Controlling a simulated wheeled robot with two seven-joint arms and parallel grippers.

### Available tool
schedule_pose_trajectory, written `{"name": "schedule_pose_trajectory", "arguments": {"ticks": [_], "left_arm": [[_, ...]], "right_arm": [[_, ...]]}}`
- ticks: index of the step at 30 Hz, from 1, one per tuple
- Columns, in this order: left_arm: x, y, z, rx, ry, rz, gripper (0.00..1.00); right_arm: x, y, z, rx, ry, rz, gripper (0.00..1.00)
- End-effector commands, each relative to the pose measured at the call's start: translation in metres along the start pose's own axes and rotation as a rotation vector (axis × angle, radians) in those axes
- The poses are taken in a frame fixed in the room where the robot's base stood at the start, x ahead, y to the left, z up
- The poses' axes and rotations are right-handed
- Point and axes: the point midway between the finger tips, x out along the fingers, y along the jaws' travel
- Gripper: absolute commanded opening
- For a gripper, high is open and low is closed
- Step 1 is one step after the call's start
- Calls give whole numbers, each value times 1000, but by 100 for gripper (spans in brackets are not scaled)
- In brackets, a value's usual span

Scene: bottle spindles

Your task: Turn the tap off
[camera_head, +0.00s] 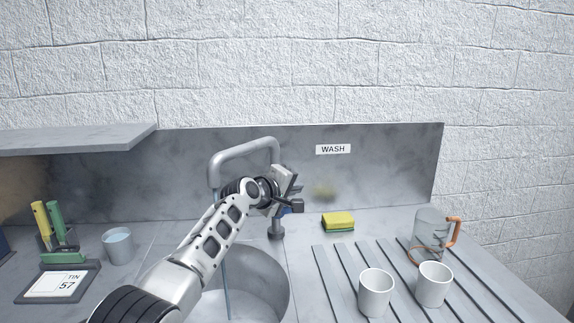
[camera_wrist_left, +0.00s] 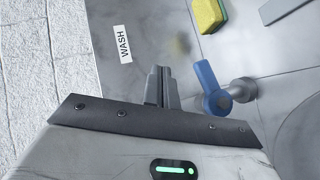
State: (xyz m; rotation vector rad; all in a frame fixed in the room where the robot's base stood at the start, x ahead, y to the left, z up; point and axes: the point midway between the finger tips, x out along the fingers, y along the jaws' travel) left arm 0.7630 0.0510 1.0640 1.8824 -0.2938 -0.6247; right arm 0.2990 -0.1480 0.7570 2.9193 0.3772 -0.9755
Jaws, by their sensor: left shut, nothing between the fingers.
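The tap's grey curved spout (camera_head: 245,150) rises behind the round sink (camera_head: 262,275). A thin blue line like running water (camera_head: 227,288) drops into the sink, partly hidden by my left arm. The tap's blue lever (camera_wrist_left: 209,86) sits on a grey post (camera_head: 276,228); in the head view the lever (camera_head: 297,207) is mostly hidden by my gripper. My left gripper (camera_head: 291,187) is at the tap beside the lever. In the left wrist view its fingertips (camera_wrist_left: 161,76) are shut and empty, just left of the lever with a small gap. My right gripper is not in view.
A yellow and green sponge (camera_head: 338,221) lies right of the tap. Two white cups (camera_head: 375,293) and a glass jug (camera_head: 430,235) with an orange handle stand on the ribbed drainer. At left are a cup (camera_head: 117,246), a brush holder and a scale. A shelf (camera_head: 75,140) overhangs the left.

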Motion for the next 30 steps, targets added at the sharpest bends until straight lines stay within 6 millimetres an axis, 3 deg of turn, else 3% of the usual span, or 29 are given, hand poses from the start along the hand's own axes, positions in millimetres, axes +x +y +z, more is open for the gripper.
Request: {"name": "schedule_pose_trajectory", "arguments": {"ticks": [1, 18, 30], "left_arm": [[-7, 12, -4, 1, -1, -1, 0], [-70, 55, 18, 0, 0, 2, 0], [-80, 62, 20, -1, 0, -2, 0]], "right_arm": [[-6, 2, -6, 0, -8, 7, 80], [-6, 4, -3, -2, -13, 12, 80], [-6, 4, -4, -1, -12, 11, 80]]}}
